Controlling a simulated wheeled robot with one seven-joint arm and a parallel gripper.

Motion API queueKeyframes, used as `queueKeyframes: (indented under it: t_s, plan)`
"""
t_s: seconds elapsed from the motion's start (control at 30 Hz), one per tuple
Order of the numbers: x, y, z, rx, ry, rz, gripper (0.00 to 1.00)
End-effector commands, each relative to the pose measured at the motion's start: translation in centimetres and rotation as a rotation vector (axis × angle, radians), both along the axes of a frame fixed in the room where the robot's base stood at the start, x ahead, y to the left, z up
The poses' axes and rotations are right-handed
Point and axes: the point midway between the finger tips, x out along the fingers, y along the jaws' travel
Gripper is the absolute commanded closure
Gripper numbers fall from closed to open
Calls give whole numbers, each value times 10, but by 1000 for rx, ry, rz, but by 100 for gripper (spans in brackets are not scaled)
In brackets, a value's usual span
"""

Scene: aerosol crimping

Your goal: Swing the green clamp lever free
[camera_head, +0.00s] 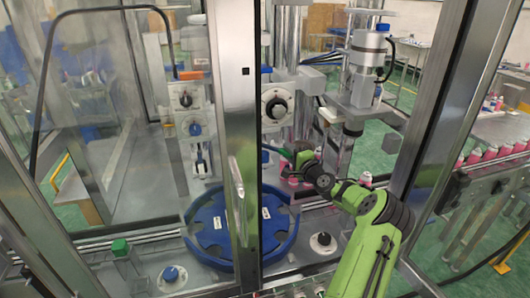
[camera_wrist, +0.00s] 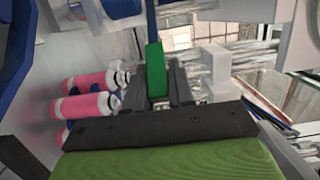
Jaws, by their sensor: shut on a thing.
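The green clamp lever (camera_wrist: 155,68) stands between the dark fingers of my gripper (camera_wrist: 155,84) in the wrist view. In the camera_head view my gripper (camera_head: 304,168) reaches inside the machine, right of the blue star wheel.
Pink cans (camera_wrist: 88,106) lie close on the left of my gripper in the wrist view. The blue star wheel (camera_head: 213,226) and a metal door post (camera_head: 238,120) stand left of my arm. A crimping head column (camera_head: 361,80) stands just behind it. A window frame (camera_head: 437,110) is at the right.

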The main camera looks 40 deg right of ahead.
Motion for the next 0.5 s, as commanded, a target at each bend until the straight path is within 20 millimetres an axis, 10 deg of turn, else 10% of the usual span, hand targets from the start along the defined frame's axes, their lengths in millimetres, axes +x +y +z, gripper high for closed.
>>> queueKeyframes:
  t_s: [0.5]
  plan:
    - [4, -15, 2, -2, -3, -3, 94]
